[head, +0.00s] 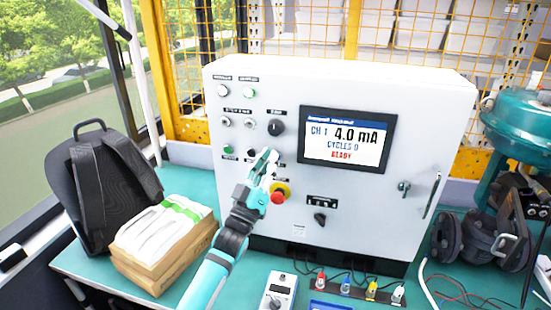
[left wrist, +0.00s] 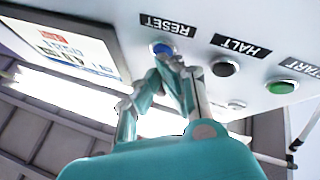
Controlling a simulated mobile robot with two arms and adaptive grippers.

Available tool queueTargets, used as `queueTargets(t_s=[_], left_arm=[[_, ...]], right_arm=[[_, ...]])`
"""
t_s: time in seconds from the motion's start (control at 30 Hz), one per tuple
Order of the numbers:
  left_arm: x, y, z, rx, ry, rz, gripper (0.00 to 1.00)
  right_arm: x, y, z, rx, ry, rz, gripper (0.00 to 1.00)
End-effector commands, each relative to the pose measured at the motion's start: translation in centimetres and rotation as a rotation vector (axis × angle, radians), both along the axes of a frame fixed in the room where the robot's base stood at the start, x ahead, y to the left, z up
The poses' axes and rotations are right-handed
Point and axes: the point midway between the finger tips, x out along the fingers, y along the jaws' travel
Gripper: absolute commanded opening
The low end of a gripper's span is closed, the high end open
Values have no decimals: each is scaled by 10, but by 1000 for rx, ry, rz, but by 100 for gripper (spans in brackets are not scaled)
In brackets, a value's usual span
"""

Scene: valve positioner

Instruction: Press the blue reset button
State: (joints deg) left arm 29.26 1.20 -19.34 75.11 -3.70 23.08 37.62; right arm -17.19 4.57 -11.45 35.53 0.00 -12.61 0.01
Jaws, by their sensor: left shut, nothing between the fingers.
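The blue reset button (left wrist: 163,48) shows in the left wrist view beside its RESET label (left wrist: 168,25), partly covered by my fingertips. In the head view it is hidden behind my left gripper (head: 267,160). The left gripper also shows in the left wrist view (left wrist: 174,64), shut and empty, with its tips right at the button. I cannot tell whether they touch it. The white control cabinet (head: 420,100) carries the button on its front face. Its screen (head: 345,138) reads CH 1 4.0 mA, CYCLES 0, READY. My right gripper is not in view.
A black HALT button (left wrist: 225,67) and a green START button (left wrist: 281,87) sit in the same row.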

Motion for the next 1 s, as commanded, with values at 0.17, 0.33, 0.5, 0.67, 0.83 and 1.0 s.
queueTargets(t_s=[0.17, 0.33, 0.5, 0.67, 0.83, 1.0], left_arm=[[2, -1, 0, 0, 0, 0, 0], [2, -1, 0, 0, 0, 0, 0], [0, 0, 1, 1, 1, 0, 0], [-8, 1, 1, 0, 2, 0, 0], [-14, 3, 0, 0, 2, 0, 0], [-14, 3, -1, 0, 2, 0, 0]], right_arm=[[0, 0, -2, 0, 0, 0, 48], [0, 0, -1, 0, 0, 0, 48], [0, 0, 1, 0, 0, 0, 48], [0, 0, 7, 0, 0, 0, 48], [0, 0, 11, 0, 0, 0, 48], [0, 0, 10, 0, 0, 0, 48]])
